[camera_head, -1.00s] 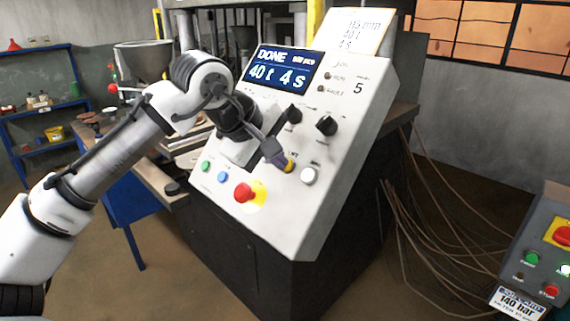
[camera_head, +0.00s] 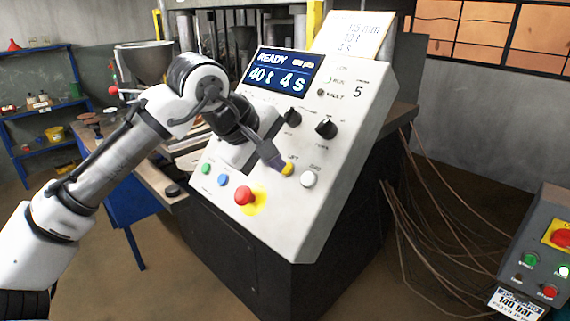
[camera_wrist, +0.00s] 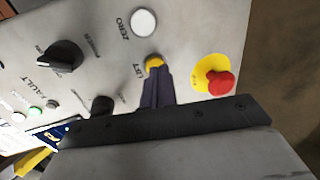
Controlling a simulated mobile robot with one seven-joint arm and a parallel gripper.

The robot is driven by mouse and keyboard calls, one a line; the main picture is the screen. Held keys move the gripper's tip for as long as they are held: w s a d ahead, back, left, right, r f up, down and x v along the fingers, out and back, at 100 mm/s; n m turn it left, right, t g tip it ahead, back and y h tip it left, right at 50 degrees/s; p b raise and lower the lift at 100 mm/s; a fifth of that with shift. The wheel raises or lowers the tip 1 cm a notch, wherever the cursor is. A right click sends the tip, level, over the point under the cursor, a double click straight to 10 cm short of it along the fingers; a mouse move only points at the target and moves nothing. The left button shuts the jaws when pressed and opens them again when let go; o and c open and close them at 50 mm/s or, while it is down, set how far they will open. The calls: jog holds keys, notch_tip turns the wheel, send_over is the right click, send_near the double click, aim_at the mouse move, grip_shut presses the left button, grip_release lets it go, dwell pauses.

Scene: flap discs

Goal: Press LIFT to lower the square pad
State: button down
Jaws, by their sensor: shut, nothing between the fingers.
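The yellow LIFT button (camera_wrist: 154,62) sits on the sloped light panel (camera_head: 340,110), with its label beside it in the wrist view. My gripper (camera_wrist: 155,78) is shut and empty, its fingertips right at the button and covering part of it. In the head view my gripper (camera_head: 280,163) also reaches the yellow button (camera_head: 287,170); whether it touches or presses is hard to tell. The display (camera_head: 284,73) reads READY, 40 t, 4 s. The square pad cannot be made out.
The white ZERO button (camera_head: 308,179) is close to LIFT. A red emergency stop (camera_head: 243,195) on yellow, green (camera_head: 206,168) and blue (camera_head: 223,180) buttons and two black knobs (camera_head: 327,127) share the panel. A grey control box (camera_head: 535,260) stands at the right.

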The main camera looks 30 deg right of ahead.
jog(key=a+f+p+v, duration=0.1)
jog(key=p+v, duration=0.2)
jog(key=v, duration=0.3)
jog(key=shift+s+a+r, duration=0.2)
jog(key=shift+s+r, duration=0.05)
jog(key=shift+r, duration=0.1)
dwell(0.5)
